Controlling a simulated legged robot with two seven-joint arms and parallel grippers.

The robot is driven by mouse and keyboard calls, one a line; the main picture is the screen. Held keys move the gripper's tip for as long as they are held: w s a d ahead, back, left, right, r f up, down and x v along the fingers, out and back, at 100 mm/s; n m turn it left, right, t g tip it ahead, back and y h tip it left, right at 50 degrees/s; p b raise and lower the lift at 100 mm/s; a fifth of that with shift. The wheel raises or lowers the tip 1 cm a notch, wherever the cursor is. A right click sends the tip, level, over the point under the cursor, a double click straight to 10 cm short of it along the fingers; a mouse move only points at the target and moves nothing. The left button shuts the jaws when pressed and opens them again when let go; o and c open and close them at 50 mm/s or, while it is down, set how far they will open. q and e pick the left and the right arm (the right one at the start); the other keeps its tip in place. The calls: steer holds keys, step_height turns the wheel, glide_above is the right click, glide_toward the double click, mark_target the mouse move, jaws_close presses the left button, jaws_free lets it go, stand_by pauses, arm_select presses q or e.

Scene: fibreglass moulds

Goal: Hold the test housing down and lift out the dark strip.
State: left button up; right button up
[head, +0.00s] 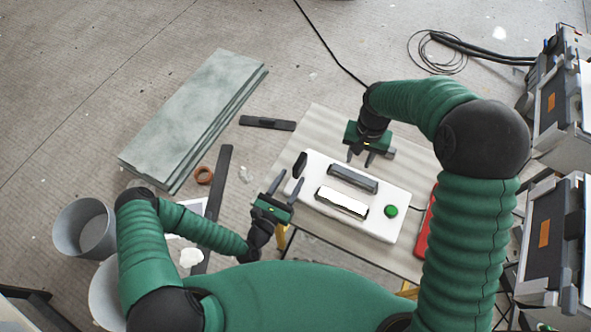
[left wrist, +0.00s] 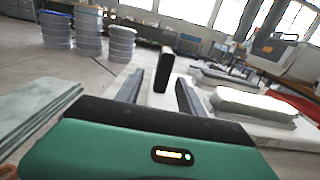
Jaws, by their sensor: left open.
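The white test housing (head: 322,167) lies on a pale table, with two raised bars, one grey (head: 353,179) and one white-topped (head: 342,203), and a green button (head: 391,211). The dark strip (head: 300,165) stands up from its left end. In the left wrist view the strip (left wrist: 165,62) shows upright ahead, between the lines of the two fingers. My left gripper (head: 284,184) is open and empty, just short of the strip. My right gripper (head: 360,160) is above the housing's far edge, its fingers apart and pointing down; contact with the housing cannot be told.
A red object (head: 427,222) lies right of the housing. A grey-green slab stack (head: 195,105), a dark bar (head: 267,123) and a brown ring (head: 204,175) lie left. Buckets (head: 84,228) stand at lower left. Grey cases (head: 555,235) stand at right.

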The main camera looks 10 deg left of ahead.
mark_target(295, 176)
arm_select(q)
steer(key=x, duration=0.4)
steer(key=shift+w+d, duration=0.15)
steer(key=shift+d, duration=0.25)
arm_select(e)
steer(key=shift+d, duration=0.3)
arm_select(q)
steer(key=shift+a, duration=0.1)
steer(key=shift+c, duration=0.4)
steer(key=shift+c, duration=1.2)
steer(key=shift+a, duration=0.1)
jaws_close()
arm_select(e)
steer(key=shift+a, duration=0.1)
